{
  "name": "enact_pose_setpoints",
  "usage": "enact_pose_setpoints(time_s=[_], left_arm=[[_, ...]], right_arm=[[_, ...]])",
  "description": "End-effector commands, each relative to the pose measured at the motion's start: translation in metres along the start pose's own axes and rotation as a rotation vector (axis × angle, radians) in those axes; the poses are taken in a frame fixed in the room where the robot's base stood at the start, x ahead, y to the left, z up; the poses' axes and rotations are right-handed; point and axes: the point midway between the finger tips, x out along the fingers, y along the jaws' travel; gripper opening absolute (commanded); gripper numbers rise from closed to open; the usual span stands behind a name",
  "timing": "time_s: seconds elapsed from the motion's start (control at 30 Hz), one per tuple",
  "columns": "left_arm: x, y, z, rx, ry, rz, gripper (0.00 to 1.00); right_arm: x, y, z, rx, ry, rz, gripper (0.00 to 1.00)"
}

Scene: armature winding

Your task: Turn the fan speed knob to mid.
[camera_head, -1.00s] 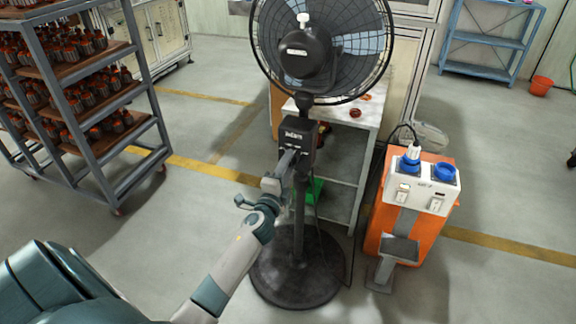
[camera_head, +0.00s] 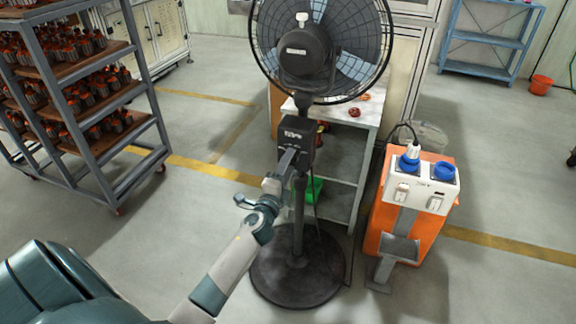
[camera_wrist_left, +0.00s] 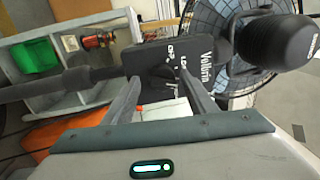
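The black pedestal fan (camera_head: 303,50) stands in the middle, its back towards me. Its control box (camera_head: 296,140) sits on the pole below the head. The box also shows in the left wrist view (camera_wrist_left: 150,55), with white lettering including "OFF" and "LO". A dark knob (camera_wrist_left: 162,76) is on its face; its pointer setting is too small to read. My left gripper (camera_head: 287,160) is at the front of the box. In the wrist view its two fingers (camera_wrist_left: 162,90) are apart, one on each side of the knob; contact is not clear. My right gripper is not in view.
An orange cabinet with a white socket panel (camera_head: 420,190) stands right of the fan. A grey shelf unit (camera_head: 345,165) is behind the pole. A rack of parts (camera_head: 90,90) stands at the left. The round fan base (camera_head: 297,275) is on open floor.

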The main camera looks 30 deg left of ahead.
Motion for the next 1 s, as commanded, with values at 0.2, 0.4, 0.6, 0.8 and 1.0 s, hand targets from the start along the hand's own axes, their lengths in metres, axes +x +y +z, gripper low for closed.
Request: enact_pose_setpoints(time_s=[0.2,0.4,0.6,0.8,1.0], left_arm=[[-0.003,-0.001,0.001,0.001,-0.001,-0.002,0.51],[-0.019,0.0,0.001,0.001,-0.002,-0.001,0.51],[-0.051,0.0,0.001,-0.001,-0.001,-0.001,0.51],[-0.091,0.001,0.0,-0.001,0.0,0.0,0.51],[-0.131,0.002,0.0,-0.001,-0.001,0.001,0.51]], right_arm=[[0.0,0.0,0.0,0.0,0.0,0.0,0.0],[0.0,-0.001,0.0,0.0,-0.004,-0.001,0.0],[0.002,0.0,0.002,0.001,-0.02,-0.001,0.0],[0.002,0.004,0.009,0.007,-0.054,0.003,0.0],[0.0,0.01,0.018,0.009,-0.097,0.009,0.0]])
